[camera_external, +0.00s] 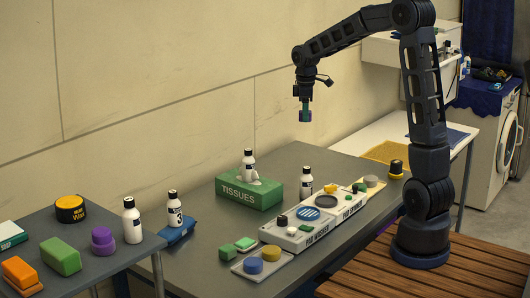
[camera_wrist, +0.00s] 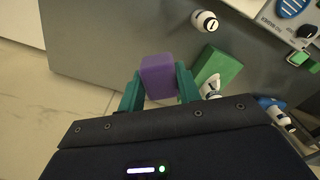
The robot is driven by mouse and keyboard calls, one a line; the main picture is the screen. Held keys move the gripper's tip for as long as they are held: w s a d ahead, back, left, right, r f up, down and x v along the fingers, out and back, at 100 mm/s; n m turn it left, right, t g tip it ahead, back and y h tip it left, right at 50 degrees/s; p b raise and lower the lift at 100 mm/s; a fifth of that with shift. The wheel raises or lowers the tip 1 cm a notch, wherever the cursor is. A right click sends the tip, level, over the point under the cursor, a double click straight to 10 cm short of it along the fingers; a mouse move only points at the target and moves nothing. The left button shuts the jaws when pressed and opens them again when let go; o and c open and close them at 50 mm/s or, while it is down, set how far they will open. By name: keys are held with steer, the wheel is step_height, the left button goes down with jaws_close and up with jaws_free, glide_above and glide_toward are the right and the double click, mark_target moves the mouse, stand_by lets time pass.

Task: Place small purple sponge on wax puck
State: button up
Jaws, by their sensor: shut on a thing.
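A small purple sponge (camera_wrist: 158,76) is held between the two teal fingers of my gripper (camera_wrist: 159,90) in the wrist view. In the external view my gripper (camera_external: 305,108) hangs high above the middle table, with the held sponge (camera_external: 305,116) at its tip, clear of everything. A round black tin with a yellow band and WAX lettering, which looks like the wax puck (camera_external: 70,209), lies at the back of the left table, far from my gripper. The wax puck is not seen in the wrist view.
A gap separates these tables.

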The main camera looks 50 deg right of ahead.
steer(key=s+d+r+m, duration=0.1)
steer(key=s+d+m, duration=0.1)
steer(key=s+d, duration=0.5)
steer(key=s+d+m, duration=0.2)
steer(key=s+d, duration=0.2)
steer(key=d, duration=0.6)
steer(key=m, duration=0.3)
glide_above(397, 162)
step_height(397, 162, down, 19)
steer(key=shift+w+d+f, duration=0.1)
steer(key=shift+d, duration=0.05)
steer(key=shift+f, duration=0.1)
steer(key=o, duration=0.9)
steer(key=shift+o, duration=0.2)
